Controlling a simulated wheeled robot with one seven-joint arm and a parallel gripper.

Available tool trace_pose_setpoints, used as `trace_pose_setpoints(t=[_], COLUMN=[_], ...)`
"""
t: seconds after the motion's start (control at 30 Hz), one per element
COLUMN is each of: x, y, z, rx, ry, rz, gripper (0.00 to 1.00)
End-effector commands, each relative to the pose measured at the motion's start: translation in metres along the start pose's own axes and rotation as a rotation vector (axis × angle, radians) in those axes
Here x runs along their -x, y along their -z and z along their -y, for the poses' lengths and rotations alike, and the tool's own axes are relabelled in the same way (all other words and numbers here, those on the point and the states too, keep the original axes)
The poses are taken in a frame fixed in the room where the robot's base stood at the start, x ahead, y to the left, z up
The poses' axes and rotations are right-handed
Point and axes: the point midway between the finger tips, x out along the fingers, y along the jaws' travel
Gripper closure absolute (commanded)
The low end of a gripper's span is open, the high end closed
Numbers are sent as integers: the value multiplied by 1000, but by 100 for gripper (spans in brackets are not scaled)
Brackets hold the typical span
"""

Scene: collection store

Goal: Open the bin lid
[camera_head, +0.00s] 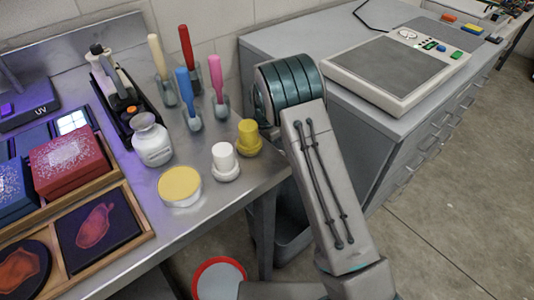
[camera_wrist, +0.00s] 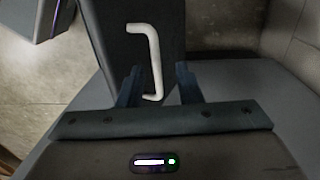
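In the wrist view, a dark flat panel (camera_wrist: 112,32), which looks like the bin lid, carries a white bar handle (camera_wrist: 156,62) with bent ends. My gripper (camera_wrist: 158,84) is open, with one dark finger on each side of the handle's lower part. A gap shows between the handle and each finger; whether the fingertips reach the panel is unclear. In the head view, a grey bin (camera_head: 293,228) stands partly hidden between the steel table and the grey cabinet. My arm reaches down in front of it, and my gripper is not visible there.
The steel table (camera_head: 255,188) holds brushes, jars, a black caddy and trays, close left of my arm. A grey drawer cabinet (camera_head: 290,45) with a scale-like device (camera_head: 395,75) stands right. A red-rimmed round container (camera_head: 218,280) is on the floor. The right-hand floor is clear.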

Motion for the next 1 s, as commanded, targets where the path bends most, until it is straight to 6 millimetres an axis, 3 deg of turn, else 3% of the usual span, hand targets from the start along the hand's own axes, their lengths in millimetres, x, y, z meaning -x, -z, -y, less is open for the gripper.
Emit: trace_pose_setpoints(t=[0.03,0.2,0.4,0.6,0.83,0.87,0.97,1.0], x=[16,55,87,99,100,100,102,106], y=[0,0,-1,-1,-1,-1,0,1], z=[1,0,0,0,0,0,-2,-6], rx=[0,0,2,2,2,2,5,10], ry=[5,4,1,-1,-1,-1,1,5], rz=[-2,-1,0,0,0,0,1,2], gripper=[68,68,68,68,68,71,99,100])
